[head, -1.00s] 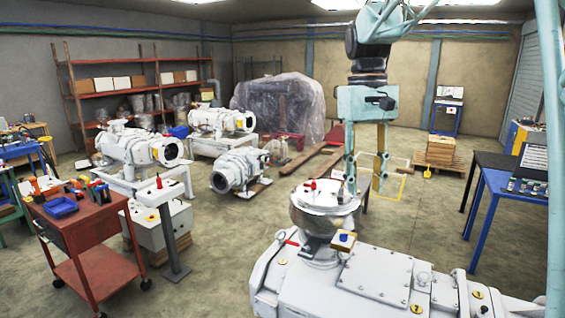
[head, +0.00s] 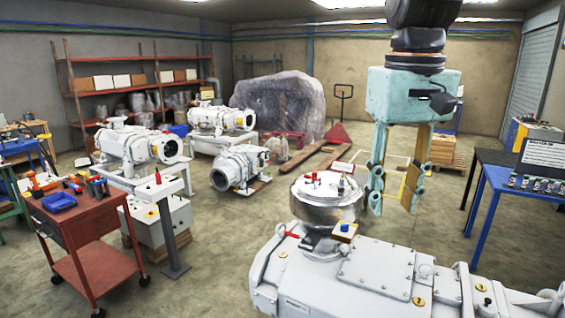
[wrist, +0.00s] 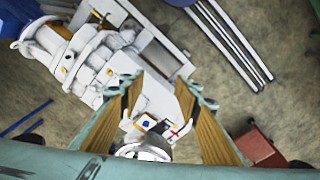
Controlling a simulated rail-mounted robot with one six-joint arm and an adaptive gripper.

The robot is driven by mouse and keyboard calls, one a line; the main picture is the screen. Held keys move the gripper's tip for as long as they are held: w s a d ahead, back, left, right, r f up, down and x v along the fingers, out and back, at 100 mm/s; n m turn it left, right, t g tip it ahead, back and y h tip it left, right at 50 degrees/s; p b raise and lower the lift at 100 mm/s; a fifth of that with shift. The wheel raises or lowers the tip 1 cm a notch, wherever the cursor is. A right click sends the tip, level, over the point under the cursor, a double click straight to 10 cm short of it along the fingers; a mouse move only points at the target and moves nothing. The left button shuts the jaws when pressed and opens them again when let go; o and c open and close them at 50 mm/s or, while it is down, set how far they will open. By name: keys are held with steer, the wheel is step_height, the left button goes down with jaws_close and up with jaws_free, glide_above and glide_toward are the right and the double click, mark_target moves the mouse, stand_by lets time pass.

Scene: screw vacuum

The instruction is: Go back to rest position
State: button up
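My gripper (head: 393,205) hangs pointing down from my arm in the head view, above and to the right of the round metal vessel (head: 325,212) on the big white machine (head: 385,268). It is apart from both. Its two yellow-and-teal fingers are spread with nothing between them. In the wrist view my gripper (wrist: 162,88) also shows open, with the white machine (wrist: 155,98) beyond the fingers. The round metal vessel (wrist: 146,152) is partly cut off by my gripper's body at the bottom of that view.
A red tool cart (head: 95,215) stands at the left, near a grey post stand (head: 167,235). Blue-framed tables (head: 490,205) stand at the right. Other white machines (head: 237,166) and a covered bulk (head: 282,105) are farther back. Open floor lies between.

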steer(key=s+f+t+b, duration=0.1)
steer(key=s+f, duration=0.3)
steer(key=s, duration=0.4)
steer(key=s+f+t+b, duration=0.1)
steer(key=s+f+b, duration=0.2)
steer(key=s, duration=0.5)
steer(key=s+f+m+t+b, duration=0.1)
steer(key=s+f, duration=0.4)
steer(key=s, duration=0.3)
steer(key=shift+s+f+b, duration=0.25)
steer(key=shift+s+b, duration=0.05)
steer(key=shift+b, duration=0.1)
